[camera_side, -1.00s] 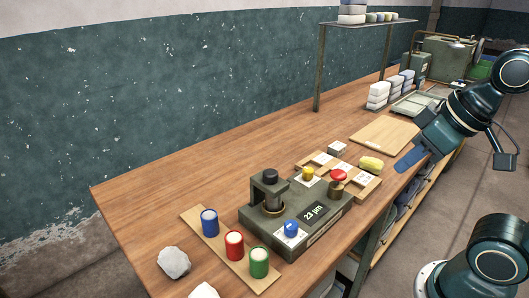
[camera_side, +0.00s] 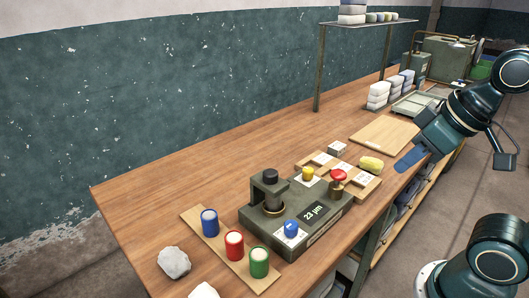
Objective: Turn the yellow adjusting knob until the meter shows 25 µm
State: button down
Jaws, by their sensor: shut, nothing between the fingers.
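The grey-green meter block (camera_side: 262,228) stands on the bench, and its dark display (camera_side: 314,213) reads "23 µm". The yellow adjusting knob (camera_side: 308,174) sits on a white plate at the back of the block. A blue knob (camera_side: 291,228) is at its front, and a red knob (camera_side: 338,175) is at its right. My gripper (camera_side: 409,161) is shut and empty, at the right near the bench edge. It is well apart from the yellow knob, and its fingers show only as a small blue shape.
Blue, red and green cans (camera_side: 234,245) stand on a wooden strip at front left, near pale lumps (camera_side: 174,262). A wooden tray (camera_side: 368,187), a yellow piece (camera_side: 371,164) and a board (camera_side: 384,134) lie right of the block. The bench's back left is clear.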

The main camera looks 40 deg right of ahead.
dwell(0.4)
jog(key=c, duration=1.5)
grip_release()
jog(key=shift+w, duration=0.1)
jog(key=o, duration=0.4)
jog(key=shift+w+r, duration=0.15)
jog(key=shift+o, duration=0.2)
jog(key=shift+w+d+r, duration=0.1)
jog(key=shift+w+r, duration=0.1)
jog(key=shift+w, duration=0.15)
jog(key=w+d+f+g, duration=0.2)
jog(key=w+d, duration=0.1)
jog(key=w, duration=0.6)
jog(key=w+d+f+n+g, duration=0.1)
jog(key=w+d+f, duration=0.1)
jog(key=w, duration=0.6)
jog(key=w+d+f+g, duration=0.2)
jog(key=w+d, duration=0.3)
jog(key=w, duration=0.4)
jog(key=shift+w+f+n+g, duration=0.3)
jog(key=shift+f+n, duration=0.05)
jog(key=shift+n, duration=0.05)
jog(key=shift+d, duration=0.1)
